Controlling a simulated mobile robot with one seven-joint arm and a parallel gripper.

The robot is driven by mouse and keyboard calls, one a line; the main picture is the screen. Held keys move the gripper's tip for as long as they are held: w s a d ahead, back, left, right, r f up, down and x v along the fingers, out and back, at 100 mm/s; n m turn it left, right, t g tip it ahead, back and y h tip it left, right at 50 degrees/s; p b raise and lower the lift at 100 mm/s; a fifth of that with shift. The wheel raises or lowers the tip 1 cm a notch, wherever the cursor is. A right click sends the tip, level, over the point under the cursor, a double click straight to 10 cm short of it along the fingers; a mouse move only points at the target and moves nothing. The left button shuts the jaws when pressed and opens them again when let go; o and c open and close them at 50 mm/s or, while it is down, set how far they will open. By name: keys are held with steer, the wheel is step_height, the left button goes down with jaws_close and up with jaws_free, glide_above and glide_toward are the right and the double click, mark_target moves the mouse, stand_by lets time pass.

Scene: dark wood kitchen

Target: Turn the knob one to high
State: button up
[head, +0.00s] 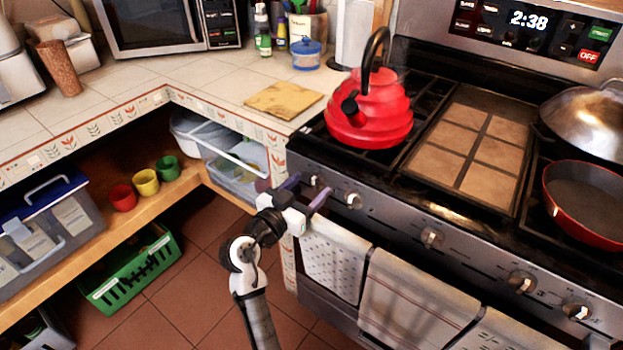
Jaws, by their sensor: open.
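The stove front has several silver knobs in a row. The leftmost knob (317,181) is at the far left of the panel, and a second knob (353,200) is just to its right. Further right are a middle knob (431,237) and others (521,281). No knob numbers or setting marks are readable. My gripper (307,188) is open, with its two purple-grey fingers pointing at the panel around the leftmost knob. I cannot tell whether the fingers touch it. My gripper hides part of the stove's left front edge.
A red kettle (369,110) stands on the left burner, above the knobs. Towels (415,297) hang on the oven handle just below. A red pan (583,198) is on the right burners. The counter corner (285,125) and a clear drawer (238,170) lie left of the stove.

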steer(key=shift+x, duration=1)
steer(key=c, duration=0.9)
steer(key=shift+c, duration=0.2)
steer(key=shift+n, duration=0.3)
steer(key=n+p, duration=0.1)
steer(key=n, duration=0.3)
steer(key=shift+w+a, duration=0.1)
steer(key=shift+a, duration=0.05)
steer(key=shift+w+a+f+n+p, duration=0.1)
steer(key=shift+n+p, duration=0.25)
steer(key=shift+n, duration=0.65)
steer(key=shift+a+n+p, duration=0.1)
steer(key=shift+n+p, duration=0.25)
steer(key=shift+n, duration=0.65)
